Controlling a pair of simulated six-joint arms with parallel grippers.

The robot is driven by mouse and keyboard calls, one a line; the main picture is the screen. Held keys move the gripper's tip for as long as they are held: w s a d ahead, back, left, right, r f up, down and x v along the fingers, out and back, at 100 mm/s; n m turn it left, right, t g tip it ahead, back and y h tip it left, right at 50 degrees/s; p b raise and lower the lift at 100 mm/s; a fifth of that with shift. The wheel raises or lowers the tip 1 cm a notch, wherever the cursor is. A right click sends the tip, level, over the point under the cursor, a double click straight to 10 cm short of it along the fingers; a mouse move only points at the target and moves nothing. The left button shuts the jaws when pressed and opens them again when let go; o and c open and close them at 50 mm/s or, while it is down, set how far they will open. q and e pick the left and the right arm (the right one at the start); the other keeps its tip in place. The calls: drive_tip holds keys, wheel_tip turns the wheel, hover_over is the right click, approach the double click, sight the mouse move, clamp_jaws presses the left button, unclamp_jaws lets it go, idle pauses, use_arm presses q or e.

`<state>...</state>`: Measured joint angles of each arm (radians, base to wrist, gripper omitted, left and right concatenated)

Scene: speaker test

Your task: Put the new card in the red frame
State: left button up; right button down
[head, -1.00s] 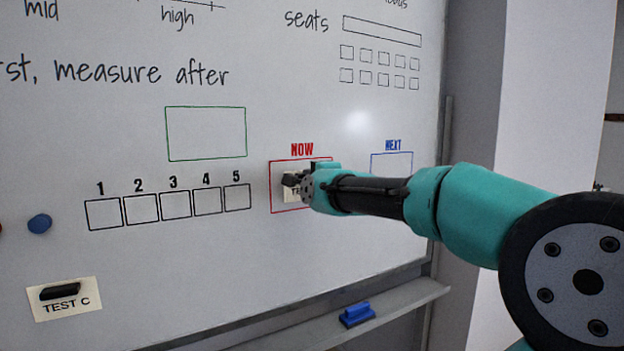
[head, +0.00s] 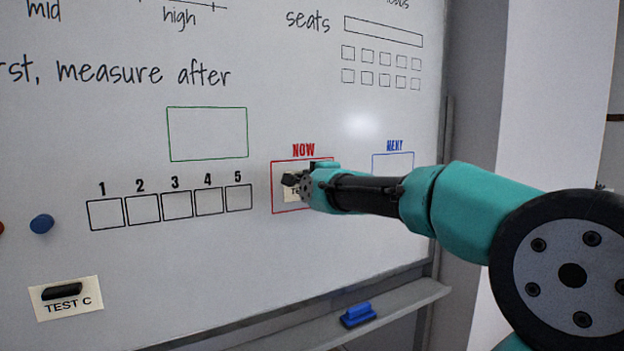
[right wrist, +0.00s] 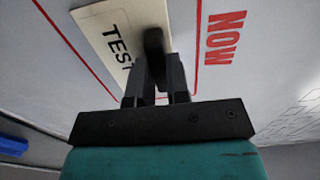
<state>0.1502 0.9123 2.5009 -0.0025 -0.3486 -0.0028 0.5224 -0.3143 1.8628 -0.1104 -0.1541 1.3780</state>
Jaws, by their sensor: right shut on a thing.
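The red frame (head: 272,190) under the word NOW is drawn on the whiteboard. A cream card (head: 289,194) marked TEST is inside it; its letter is hidden behind my right gripper (head: 293,181). In the right wrist view, my gripper (right wrist: 156,82) is shut on the black handle (right wrist: 153,42) of this card (right wrist: 110,28). The card lies at or very near the board, between the red lines (right wrist: 75,48). Another cream card (head: 66,307), TEST C, with a black handle is on the board at lower left. My left gripper is out of view.
A blue frame (head: 373,165) marked NEXT is right of the red one, partly behind my right arm. Numbered boxes (head: 174,205) and an empty green frame (head: 207,134) are to the left. A blue eraser-like block (head: 358,314) sits on the tray (head: 415,297). A blue round magnet (head: 41,224) is at left.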

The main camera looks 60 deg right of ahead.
drive_tip(key=c, duration=1)
unclamp_jaws()
drive_tip(key=shift+o, duration=0.4)
drive_tip(key=o, duration=0.3)
drive_tip(key=shift+s+a, duration=0.1)
drive_tip(key=v, duration=0.6)
drive_tip(key=shift+s+a, duration=0.15)
drive_tip(key=shift+s, duration=0.15)
drive_tip(key=shift+w+f, duration=0.1)
